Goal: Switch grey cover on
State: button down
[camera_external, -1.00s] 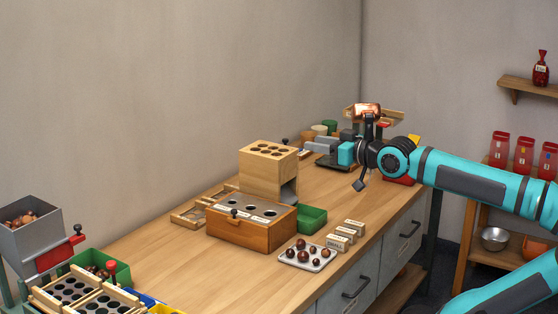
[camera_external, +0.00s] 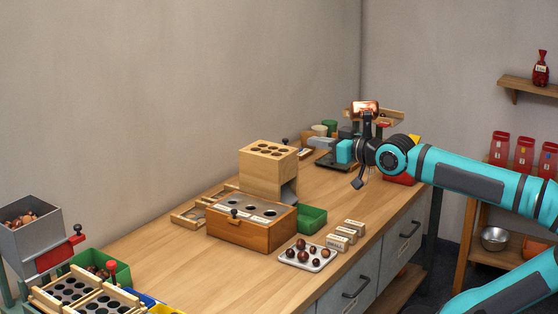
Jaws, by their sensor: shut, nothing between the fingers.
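My gripper (camera_external: 366,128) is at the far end of the bench, at the end of my teal arm. It looks shut and empty; its fingertips are small and partly lost against the objects behind. My wrist hides part of this area.
A grey hopper (camera_external: 25,240) stands at the left. The bench's right-middle surface is clear.

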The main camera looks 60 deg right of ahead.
jog(key=w+d+r+m+g+h, duration=0.2)
jog(key=w+d+m+g, duration=0.1)
jog(key=w+d, duration=0.8)
jog(key=w+d+r+m+g+h, duration=0.25)
jog(key=w+d, duration=0.65)
jog(key=w, duration=0.5)
jog(key=w+d+f+m+g, duration=0.1)
jog(key=w+d+f+g, duration=0.15)
jog(key=d, duration=0.45)
jog(key=w+d+f+m+g, duration=0.1)
jog(key=w+d+f, duration=0.25)
jog(key=d, duration=0.35)
jog(key=w+d+f+m+g, duration=0.1)
jog(key=w+d+f, duration=0.1)
jog(key=w+d, duration=0.35)
jog(key=d+f+m+g, duration=0.1)
jog(key=d+f+g, duration=0.1)
jog(key=d+f, duration=0.4)
jog(key=s+d+f+m+g, duration=0.1)
jog(key=d+f, duration=0.6)
jog(key=d, duration=0.9)
jog(key=d+f+m+g, duration=0.2)
jog(key=d+f, duration=0.5)
jog(key=d, duration=0.4)
jog(key=shift+s+d+g+y, duration=0.3)
jog(key=shift+y, duration=0.15)
